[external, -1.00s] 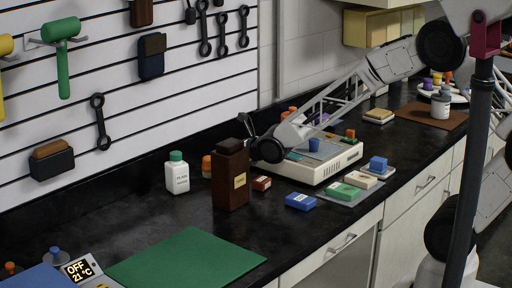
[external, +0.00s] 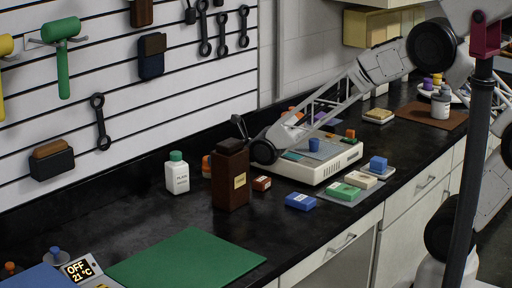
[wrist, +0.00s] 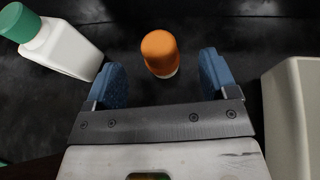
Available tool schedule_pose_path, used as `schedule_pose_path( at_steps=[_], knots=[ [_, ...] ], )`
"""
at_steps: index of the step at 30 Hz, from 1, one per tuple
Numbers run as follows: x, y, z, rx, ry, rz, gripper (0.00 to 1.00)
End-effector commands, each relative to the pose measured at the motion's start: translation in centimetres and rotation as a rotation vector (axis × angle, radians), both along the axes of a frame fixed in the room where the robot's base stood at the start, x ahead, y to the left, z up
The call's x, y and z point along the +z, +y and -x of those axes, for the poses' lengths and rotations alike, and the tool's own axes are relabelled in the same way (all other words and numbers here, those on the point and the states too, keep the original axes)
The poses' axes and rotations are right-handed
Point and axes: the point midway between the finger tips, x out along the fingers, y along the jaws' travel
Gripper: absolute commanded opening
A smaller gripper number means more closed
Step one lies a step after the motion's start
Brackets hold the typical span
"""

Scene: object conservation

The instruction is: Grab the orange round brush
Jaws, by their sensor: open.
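The orange round brush (wrist: 160,50) is in the wrist view, with an orange top and a pale lower edge. It lies ahead of and between the two blue fingertips of my gripper (wrist: 160,68). My gripper is open and empty, with a gap to the brush on each side. In the external view the brush (external: 206,166) shows only partly, behind the brown bottle (external: 231,175). My gripper (external: 240,127) is above and behind that bottle there, and its fingers are mostly hidden.
A white bottle with a green cap (wrist: 65,48) stands close to the left finger; it also shows in the external view (external: 177,177). A pale device (wrist: 295,115) is close on the right. Small boxes (external: 300,201) lie in front. A green mat (external: 185,256) lies at front left.

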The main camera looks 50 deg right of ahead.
Motion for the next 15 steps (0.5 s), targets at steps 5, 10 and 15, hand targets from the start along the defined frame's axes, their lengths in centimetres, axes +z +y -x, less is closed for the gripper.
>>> schedule_pose_path(
  at_steps=[5, 10, 15],
  knots=[
    [-0.5, 0.2, -0.7, 0.0, 0.001, 0.0, 0.79],
    [-1.1, 0.5, -2.0, 0.0, 0.001, -0.001, 0.79],
    [-1.8, 0.8, -3.4, 0.0, 0.001, -0.001, 0.79]
  ],
)
